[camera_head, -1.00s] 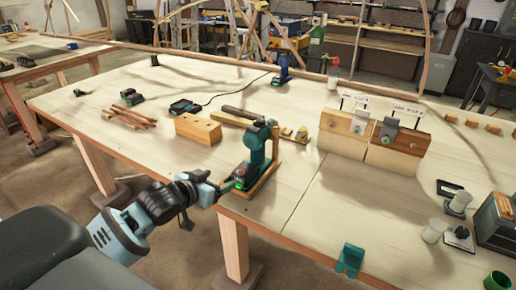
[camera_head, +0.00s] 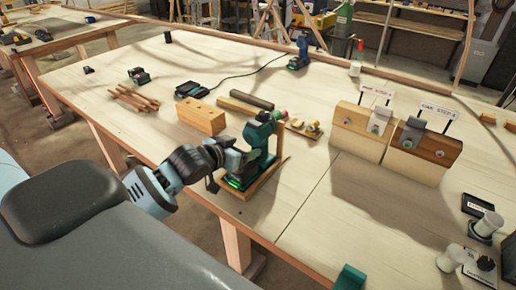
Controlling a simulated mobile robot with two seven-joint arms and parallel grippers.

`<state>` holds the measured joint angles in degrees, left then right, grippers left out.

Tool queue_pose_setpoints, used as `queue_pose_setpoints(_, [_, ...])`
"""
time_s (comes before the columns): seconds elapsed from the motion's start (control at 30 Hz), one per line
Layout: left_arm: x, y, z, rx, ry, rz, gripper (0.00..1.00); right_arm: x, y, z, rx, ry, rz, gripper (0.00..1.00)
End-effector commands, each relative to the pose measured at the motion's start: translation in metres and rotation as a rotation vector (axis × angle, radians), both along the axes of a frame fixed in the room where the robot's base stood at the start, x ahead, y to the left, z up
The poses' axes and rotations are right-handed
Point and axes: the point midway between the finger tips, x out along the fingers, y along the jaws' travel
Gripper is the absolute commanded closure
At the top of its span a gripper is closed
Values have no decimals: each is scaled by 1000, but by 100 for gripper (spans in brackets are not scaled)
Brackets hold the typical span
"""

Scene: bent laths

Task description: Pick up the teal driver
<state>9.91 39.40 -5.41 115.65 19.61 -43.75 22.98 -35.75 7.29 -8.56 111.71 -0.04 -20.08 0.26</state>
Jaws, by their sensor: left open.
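The teal driver (camera_head: 264,130) stands upright on a small wooden stand (camera_head: 262,184) near the front edge of the workbench. A green light glows low at its base. My left gripper (camera_head: 243,161) comes in from the left and is at the driver's handle. Its jaws are open and overlap the handle in this view. I cannot tell whether the fingers touch it, as the gripper hides part of the driver. My right gripper is not in view.
A wooden block with holes (camera_head: 201,118) stands left of the driver, with dark sticks (camera_head: 134,98) beyond it. Two labelled wooden step blocks (camera_head: 362,126) (camera_head: 424,150) stand to the right. A blue driver (camera_head: 299,54) is at the back.

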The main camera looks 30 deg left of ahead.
Motion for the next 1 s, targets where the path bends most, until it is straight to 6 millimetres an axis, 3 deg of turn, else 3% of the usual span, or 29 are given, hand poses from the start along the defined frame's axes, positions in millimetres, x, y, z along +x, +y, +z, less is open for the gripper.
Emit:
queue_pose_setpoints(0.27, [9,-2,-4,-2,0,1,29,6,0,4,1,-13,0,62])
queue_pose_setpoints(0.63, [46,-12,-23,-1,-2,0,29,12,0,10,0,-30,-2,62])
queue_pose_setpoints(1.0, [51,-12,-27,0,-1,0,31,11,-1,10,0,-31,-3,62])
